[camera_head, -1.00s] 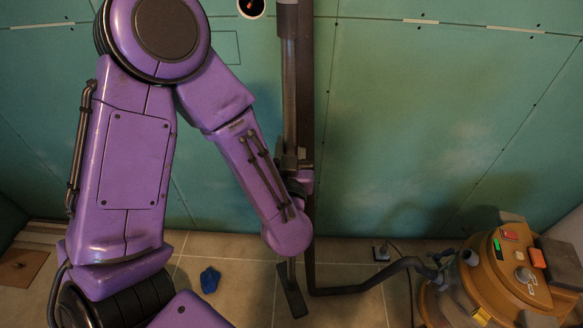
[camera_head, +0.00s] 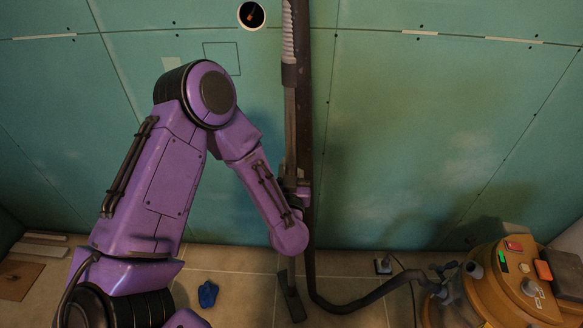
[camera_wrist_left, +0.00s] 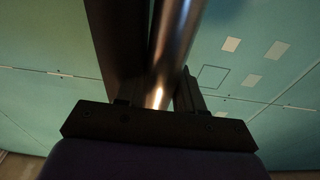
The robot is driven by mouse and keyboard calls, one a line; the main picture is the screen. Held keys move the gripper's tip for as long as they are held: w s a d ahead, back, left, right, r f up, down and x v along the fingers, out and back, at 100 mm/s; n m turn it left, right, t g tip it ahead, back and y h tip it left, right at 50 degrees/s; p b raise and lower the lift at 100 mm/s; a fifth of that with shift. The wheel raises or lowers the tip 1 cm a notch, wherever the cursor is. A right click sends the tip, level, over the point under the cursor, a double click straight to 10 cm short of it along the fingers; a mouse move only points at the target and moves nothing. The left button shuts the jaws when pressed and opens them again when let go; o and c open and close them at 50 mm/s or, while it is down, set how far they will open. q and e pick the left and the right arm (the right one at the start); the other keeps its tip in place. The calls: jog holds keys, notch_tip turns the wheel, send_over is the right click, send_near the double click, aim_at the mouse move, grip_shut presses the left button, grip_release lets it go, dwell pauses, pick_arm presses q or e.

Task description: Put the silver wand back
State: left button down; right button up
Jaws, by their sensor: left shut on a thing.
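The silver wand (camera_head: 290,125) stands nearly upright before the green wall, with a grey collar and ribbed section at its top. Its flat dark floor nozzle (camera_head: 291,297) is low, by the tiled floor; I cannot tell if it touches. My left gripper (camera_head: 298,191) is shut on the wand's lower half, largely hidden behind my purple wrist. In the left wrist view the shiny wand (camera_wrist_left: 177,45) passes between the two dark fingers (camera_wrist_left: 160,92). A dark hose (camera_head: 309,245) runs down beside the wand, then right to the orange vacuum cleaner (camera_head: 509,287). My right gripper is out of view.
A blue crumpled item (camera_head: 208,294) lies on the floor to the left. A round wall hole (camera_head: 252,15) is left of the wand's top. The wall to the right is bare.

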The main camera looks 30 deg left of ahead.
pick_arm(q)
jog(key=c, duration=0.7)
grip_release()
jog(key=shift+s+d, duration=0.1)
jog(key=b+v, duration=0.4)
jog(key=v, duration=0.7)
jog(key=s+f+m+g+h, duration=0.2)
jog(key=s+f+g+h, duration=0.15)
jog(key=f, duration=0.95)
jog(key=s+a+f+g+h, duration=0.1)
jog(key=s+f+g, duration=0.2)
jog(key=s+f, duration=0.2)
jog(key=s+a+f+n+g+h, duration=0.1)
jog(key=s+f+g, duration=0.2)
jog(key=s+f, duration=0.3)
jog(key=s+a+f+n+g+h, duration=0.1)
jog(key=s+a+f+g, duration=0.1)
jog(key=s+f, duration=0.3)
jog(key=shift+s+a+f+g, duration=0.1)
jog(key=shift+s+f+g, duration=0.1)
jog(key=shift+s+g, duration=0.55)
